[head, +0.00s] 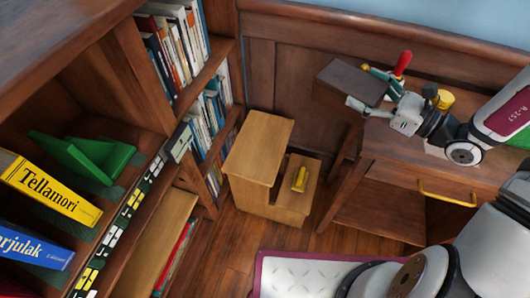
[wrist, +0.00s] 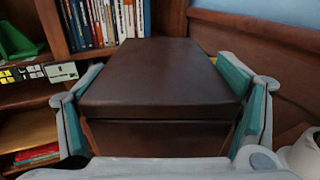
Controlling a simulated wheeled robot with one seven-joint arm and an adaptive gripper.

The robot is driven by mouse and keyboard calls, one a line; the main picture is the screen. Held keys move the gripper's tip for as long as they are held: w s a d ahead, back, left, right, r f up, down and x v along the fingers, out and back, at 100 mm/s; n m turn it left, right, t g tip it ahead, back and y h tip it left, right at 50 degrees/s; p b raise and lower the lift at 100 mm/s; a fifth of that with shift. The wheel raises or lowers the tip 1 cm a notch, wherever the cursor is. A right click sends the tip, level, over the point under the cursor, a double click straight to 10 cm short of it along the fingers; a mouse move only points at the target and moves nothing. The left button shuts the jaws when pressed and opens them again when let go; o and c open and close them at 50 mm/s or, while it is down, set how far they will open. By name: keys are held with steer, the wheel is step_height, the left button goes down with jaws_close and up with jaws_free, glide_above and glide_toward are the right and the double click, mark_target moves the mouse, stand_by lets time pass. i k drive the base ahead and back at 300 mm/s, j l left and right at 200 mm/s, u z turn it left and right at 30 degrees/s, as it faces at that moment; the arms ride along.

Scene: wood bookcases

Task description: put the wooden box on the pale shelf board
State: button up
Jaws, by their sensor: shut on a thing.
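The wooden box (head: 347,80) is dark brown with a flat lid. My gripper (head: 372,88) is shut on it at the upper right of the head view, near the left end of the desk. In the wrist view the box (wrist: 155,75) fills the middle between the teal pads of my gripper (wrist: 160,108), one on each side. The box looks about level. The pale shelf board (head: 160,240) is low in the bookcase at left, apart from the box. Its visible top is bare. A pale yellowish surface at the left edge of the wrist view appears to be this board (wrist: 32,134).
The bookcase (head: 120,75) holds rows of books, a green object (head: 85,155) and a yellow book (head: 50,187). A pale step stool (head: 262,150) with a small yellow object (head: 300,179) stands between bookcase and desk (head: 400,155). A white mat (head: 310,275) lies on the floor.

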mark_target(147, 233)
steer(key=k+l+u, duration=0.15)
steer(key=k+l, duration=0.25)
steer(key=k, duration=0.15)
steer(key=k+l+u, duration=0.15)
steer(key=k+l, duration=0.2)
steer(key=k, duration=0.2)
steer(key=j+u, duration=0.1)
steer(key=u, duration=0.25)
steer(key=i+j+u, duration=0.1)
steer(key=u, duration=0.25)
steer(key=j+u, duration=0.1)
steer(key=u, duration=0.25)
steer(key=i+j, duration=0.2)
